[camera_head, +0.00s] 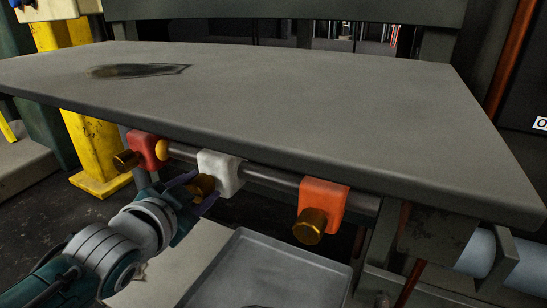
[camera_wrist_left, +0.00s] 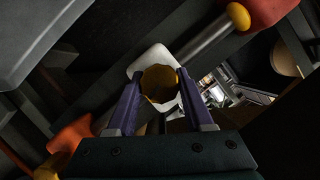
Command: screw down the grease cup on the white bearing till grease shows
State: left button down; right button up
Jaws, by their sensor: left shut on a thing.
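The white bearing (camera_head: 221,172) sits on the shaft under the front edge of the grey table, between a red bearing and an orange one. Its brass grease cup (camera_head: 203,184) faces my left gripper (camera_head: 196,188). The gripper's two purple fingers are closed on either side of the cup. In the left wrist view the cup (camera_wrist_left: 159,84) sits between the fingertips, with the white bearing (camera_wrist_left: 152,60) behind it. I cannot see any grease at the bearing. My right gripper is in neither view.
The orange bearing (camera_head: 324,201) with a brass cup (camera_head: 310,226) is at the right. A grey tray (camera_head: 335,276) lies below. The table (camera_head: 300,110) overhangs the shaft.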

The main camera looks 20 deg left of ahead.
pick_arm(q)
jog(key=shift+c, duration=1.4)
grip_release()
jog(key=shift+s+r+p, duration=0.2)
jog(key=shift+s+p, duration=0.05)
jog(key=shift+p, duration=0.05)
jog(key=p+v, duration=0.5)
jog(key=v, duration=0.4)
jog(key=shift+s+p, duration=0.15)
jog(key=shift+p, duration=0.25)
